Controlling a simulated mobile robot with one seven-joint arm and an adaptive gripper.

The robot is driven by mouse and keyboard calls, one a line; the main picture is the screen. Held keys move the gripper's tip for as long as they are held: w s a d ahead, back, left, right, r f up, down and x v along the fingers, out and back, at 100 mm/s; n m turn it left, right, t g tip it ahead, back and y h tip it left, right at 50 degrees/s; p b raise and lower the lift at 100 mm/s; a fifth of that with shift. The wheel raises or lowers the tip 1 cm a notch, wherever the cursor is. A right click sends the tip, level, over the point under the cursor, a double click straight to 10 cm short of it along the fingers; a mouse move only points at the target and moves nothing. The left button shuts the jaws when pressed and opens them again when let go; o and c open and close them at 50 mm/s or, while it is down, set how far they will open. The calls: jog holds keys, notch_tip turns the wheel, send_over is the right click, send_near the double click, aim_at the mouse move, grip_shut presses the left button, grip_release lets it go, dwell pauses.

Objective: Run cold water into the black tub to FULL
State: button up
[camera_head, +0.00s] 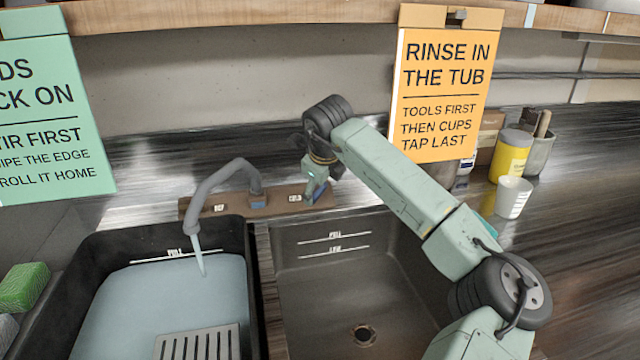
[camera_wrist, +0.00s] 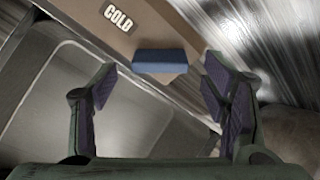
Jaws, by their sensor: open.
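The black tub (camera_head: 240,240) sits at the left in the head view. Pale blue water (camera_head: 140,295) fills much of it, its back edge close below the white line marked FULL (camera_head: 176,254). The grey spout (camera_head: 215,180) bends over the tub, and a thin stream (camera_head: 200,258) runs from it into the water. The blue cold-tap lever (camera_wrist: 160,61) shows in the wrist view beside the COLD label (camera_wrist: 118,17). My gripper (camera_wrist: 160,80) is open, its fingers on either side of the lever, with no clear contact. In the head view my gripper (camera_head: 316,182) is at the tap board.
An empty sink basin (camera_head: 350,285) with its own level lines and a drain lies right of the tub. A slotted grey rack (camera_head: 200,345) is at the tub's front. A white cup (camera_head: 513,197) and yellow jar (camera_head: 510,155) stand at right. A green sponge (camera_head: 24,287) lies left.

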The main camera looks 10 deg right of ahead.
jog(key=shift+x, duration=1.25)
jog(key=shift+c, duration=0.5)
jog(key=c, duration=1.1)
jog(key=shift+o, duration=0.2)
jog(key=shift+f+m+b, duration=0.1)
jog(key=shift+m+b, duration=0.2)
jog(key=shift+b, duration=0.1)
jog(key=shift+m+b, duration=0.3)
jog(key=shift+b, duration=0.05)
jog(key=m+b, duration=0.2)
jog(key=shift+b, duration=0.35)
jog(key=shift+m+y+b, duration=0.4)
jog(key=shift+m+b, duration=1.6)
jog(key=shift+m, duration=0.5)
jog(key=shift+r, duration=0.2)
